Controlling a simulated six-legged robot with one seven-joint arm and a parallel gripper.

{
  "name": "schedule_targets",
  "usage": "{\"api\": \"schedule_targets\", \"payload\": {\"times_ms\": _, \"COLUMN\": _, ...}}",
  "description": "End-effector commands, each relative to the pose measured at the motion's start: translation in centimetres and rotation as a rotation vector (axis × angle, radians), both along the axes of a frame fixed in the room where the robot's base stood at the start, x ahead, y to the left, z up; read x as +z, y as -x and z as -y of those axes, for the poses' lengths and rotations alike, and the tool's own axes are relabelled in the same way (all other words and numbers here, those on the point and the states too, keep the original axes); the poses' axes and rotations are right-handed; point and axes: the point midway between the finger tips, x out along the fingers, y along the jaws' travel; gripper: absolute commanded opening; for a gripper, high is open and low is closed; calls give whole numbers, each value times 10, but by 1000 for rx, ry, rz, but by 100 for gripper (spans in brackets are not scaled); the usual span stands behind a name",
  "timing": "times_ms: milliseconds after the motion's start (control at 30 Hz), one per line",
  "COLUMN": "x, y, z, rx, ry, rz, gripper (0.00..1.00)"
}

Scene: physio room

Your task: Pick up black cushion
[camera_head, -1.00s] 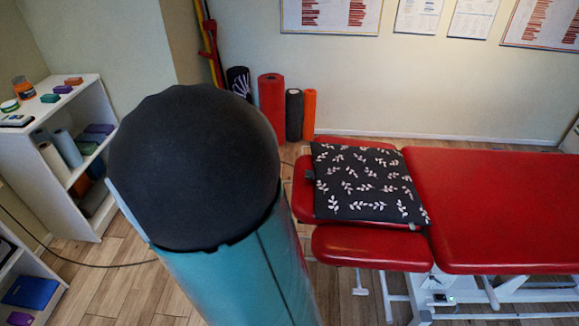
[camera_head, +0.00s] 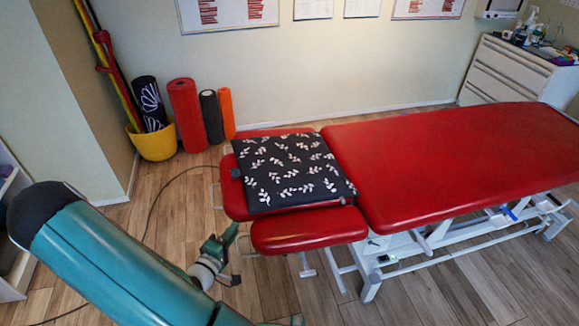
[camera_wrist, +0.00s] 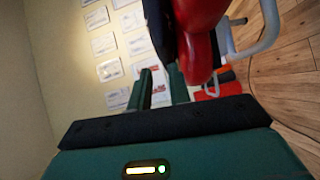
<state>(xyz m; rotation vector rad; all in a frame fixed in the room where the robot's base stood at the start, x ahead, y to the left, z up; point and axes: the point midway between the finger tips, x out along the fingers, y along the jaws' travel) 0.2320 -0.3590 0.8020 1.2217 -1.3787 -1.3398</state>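The black cushion (camera_head: 290,172) has white leaf prints and lies flat on the left end section of the red treatment table (camera_head: 450,150). In the wrist view a dark edge that looks like the cushion (camera_wrist: 158,22) shows at the top, beside the red padding. My gripper (camera_head: 232,238) is left of and below the table's near-left pad, apart from the cushion. In the wrist view its two green fingers (camera_wrist: 159,86) stand apart with nothing held between them. The cushion's underside is hidden.
A yellow bucket (camera_head: 155,144) with rolled items, a red roll (camera_head: 187,115), a dark grey roll (camera_head: 211,117) and an orange roll (camera_head: 227,113) stand by the wall. A white drawer cabinet (camera_head: 515,72) is at the back right. A cable crosses the wooden floor.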

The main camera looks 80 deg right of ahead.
Motion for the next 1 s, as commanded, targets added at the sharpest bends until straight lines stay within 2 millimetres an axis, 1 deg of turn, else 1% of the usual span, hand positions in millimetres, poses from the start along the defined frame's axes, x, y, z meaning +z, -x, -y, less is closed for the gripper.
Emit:
{"api": "schedule_targets", "payload": {"times_ms": 33, "x": 0, "y": 2, "z": 11, "rx": -4, "ry": 1, "rz": 3, "gripper": 19}}
{"api": "schedule_targets", "payload": {"times_ms": 100, "x": -1, "y": 5, "z": 24, "rx": -5, "ry": 1, "rz": 3, "gripper": 19}}
{"api": "schedule_targets", "payload": {"times_ms": 300, "x": -4, "y": 10, "z": 60, "rx": -2, "ry": -1, "rz": 5, "gripper": 19}}
{"api": "schedule_targets", "payload": {"times_ms": 567, "x": -6, "y": 13, "z": 80, "rx": 1, "ry": -1, "rz": 5, "gripper": 19}}
{"api": "schedule_targets", "payload": {"times_ms": 833, "x": -10, "y": 19, "z": 117, "rx": 0, "ry": -1, "rz": 6, "gripper": 19}}
{"api": "schedule_targets", "payload": {"times_ms": 900, "x": -11, "y": 19, "z": 122, "rx": 2, "ry": -2, "rz": 6, "gripper": 19}}
{"api": "schedule_targets", "payload": {"times_ms": 1000, "x": -11, "y": 19, "z": 123, "rx": 4, "ry": -2, "rz": 6, "gripper": 19}}
